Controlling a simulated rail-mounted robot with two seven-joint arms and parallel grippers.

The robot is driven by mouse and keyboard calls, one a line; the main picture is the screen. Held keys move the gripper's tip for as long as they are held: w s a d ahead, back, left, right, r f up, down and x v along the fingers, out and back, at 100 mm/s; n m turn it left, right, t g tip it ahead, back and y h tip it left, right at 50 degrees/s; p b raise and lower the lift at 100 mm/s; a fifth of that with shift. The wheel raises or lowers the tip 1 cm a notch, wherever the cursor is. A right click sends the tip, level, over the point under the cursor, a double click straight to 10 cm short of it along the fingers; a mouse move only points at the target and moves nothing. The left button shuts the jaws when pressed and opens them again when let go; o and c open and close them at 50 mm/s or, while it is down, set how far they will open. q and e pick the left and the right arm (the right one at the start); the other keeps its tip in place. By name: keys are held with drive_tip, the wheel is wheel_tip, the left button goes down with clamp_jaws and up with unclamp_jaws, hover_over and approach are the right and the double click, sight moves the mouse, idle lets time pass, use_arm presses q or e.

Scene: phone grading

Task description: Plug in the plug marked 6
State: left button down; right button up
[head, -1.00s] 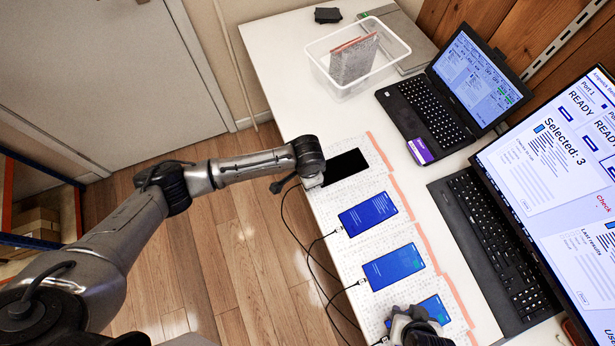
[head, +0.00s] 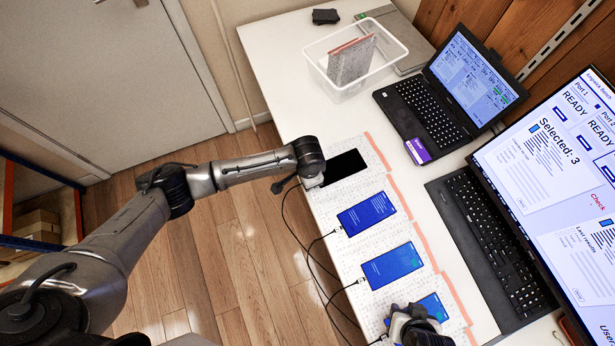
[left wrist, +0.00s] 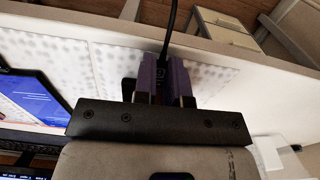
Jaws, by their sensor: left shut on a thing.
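My left gripper (left wrist: 163,82) is shut on a dark plug (left wrist: 161,69) with a black cable leading away from it; its marking is too small to read. In the head view the left gripper (head: 314,177) is low at the near short end of a phone with a black screen (head: 346,168), and its hand hides the plug. Whether the plug is inside the phone's port cannot be told. My right gripper (head: 419,328) is over the lowest phone (head: 435,308) and partly covers it; its fingers are not clear.
Two blue-screened phones (head: 367,213) (head: 392,265) have cables at their near ends. Black cables hang along the table edge. A clear bin (head: 337,84) stands at the back, with a laptop (head: 425,105), keyboard (head: 495,250) and large monitor (head: 560,180) on the right.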

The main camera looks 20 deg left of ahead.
drive_tip(key=shift+d+r, duration=0.1)
drive_tip(key=shift+d, duration=0.05)
idle(0.4)
use_arm(q)
drive_tip(key=shift+p, duration=0.5)
use_arm(e)
drive_tip(key=shift+r, duration=0.4)
use_arm(q)
drive_tip(key=shift+d, duration=0.1)
use_arm(e)
drive_tip(key=shift+r, duration=0.25)
idle(0.4)
use_arm(q)
drive_tip(key=shift+p, duration=0.5)
use_arm(e)
drive_tip(key=shift+r, duration=0.25)
use_arm(q)
drive_tip(key=shift+w, duration=0.1)
use_arm(e)
drive_tip(key=shift+r, duration=0.1)
idle(0.4)
use_arm(q)
drive_tip(key=c, duration=1.1)
unclamp_jaws()
